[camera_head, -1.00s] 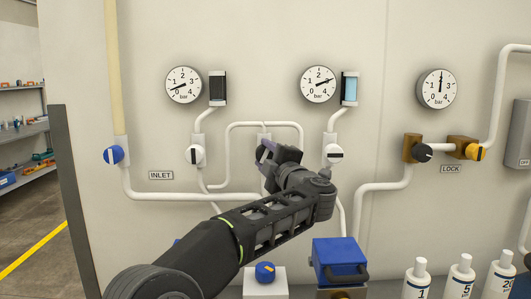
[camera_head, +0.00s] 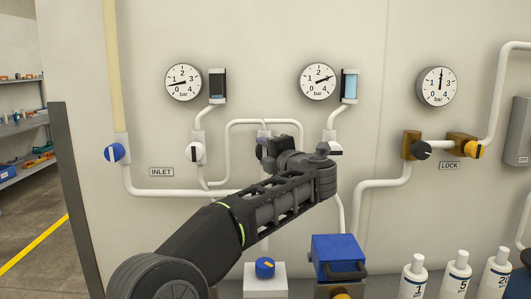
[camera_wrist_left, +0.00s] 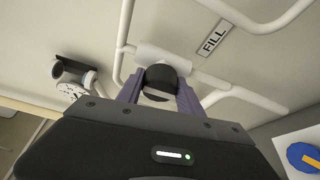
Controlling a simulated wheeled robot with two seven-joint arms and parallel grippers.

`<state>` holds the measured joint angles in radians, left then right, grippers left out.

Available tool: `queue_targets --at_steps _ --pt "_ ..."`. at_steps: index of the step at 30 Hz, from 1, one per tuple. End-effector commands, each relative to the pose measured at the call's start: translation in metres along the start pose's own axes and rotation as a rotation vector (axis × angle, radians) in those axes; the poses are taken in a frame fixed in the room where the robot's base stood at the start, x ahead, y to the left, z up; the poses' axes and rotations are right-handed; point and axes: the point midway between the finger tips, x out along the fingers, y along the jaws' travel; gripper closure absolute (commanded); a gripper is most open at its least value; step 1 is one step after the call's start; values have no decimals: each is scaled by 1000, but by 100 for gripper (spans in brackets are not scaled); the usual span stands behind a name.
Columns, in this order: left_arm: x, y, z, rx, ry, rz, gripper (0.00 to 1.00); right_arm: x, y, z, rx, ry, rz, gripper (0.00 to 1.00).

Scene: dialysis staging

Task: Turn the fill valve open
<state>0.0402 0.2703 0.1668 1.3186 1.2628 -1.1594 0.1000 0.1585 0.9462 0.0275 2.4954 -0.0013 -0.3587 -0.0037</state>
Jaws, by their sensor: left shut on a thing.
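The fill valve's dark round knob (camera_wrist_left: 161,79) sits on a white pipe fitting (camera_wrist_left: 163,58) beside the FILL label (camera_wrist_left: 215,37) in the left wrist view. My left gripper (camera_wrist_left: 160,88) is shut on this knob, one finger on each side. In the head view my left gripper (camera_head: 264,148) is at the wall on the middle pipe and hides most of the valve. The knob's exact angle is hard to tell. My right gripper is not in view.
White-bodied valves flank my gripper closely. Below stand a blue knob (camera_head: 264,267), a blue box (camera_head: 340,255) and several white bottles (camera_head: 459,270).

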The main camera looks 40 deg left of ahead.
Motion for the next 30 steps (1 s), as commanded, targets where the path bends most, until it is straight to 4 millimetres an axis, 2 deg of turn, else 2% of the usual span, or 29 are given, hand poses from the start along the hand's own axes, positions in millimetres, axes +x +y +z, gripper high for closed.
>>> queue_targets --at_steps 4,5,12,23,30 --pt "0 0 0 -2 0 -1 97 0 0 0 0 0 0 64" --pt "0 0 0 -2 0 -1 55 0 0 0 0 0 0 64" --pt "0 0 0 -1 0 0 36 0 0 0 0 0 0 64" --pt "-5 0 0 0 -1 0 35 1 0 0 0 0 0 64" --pt "-38 -1 1 -1 -4 0 35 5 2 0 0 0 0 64"
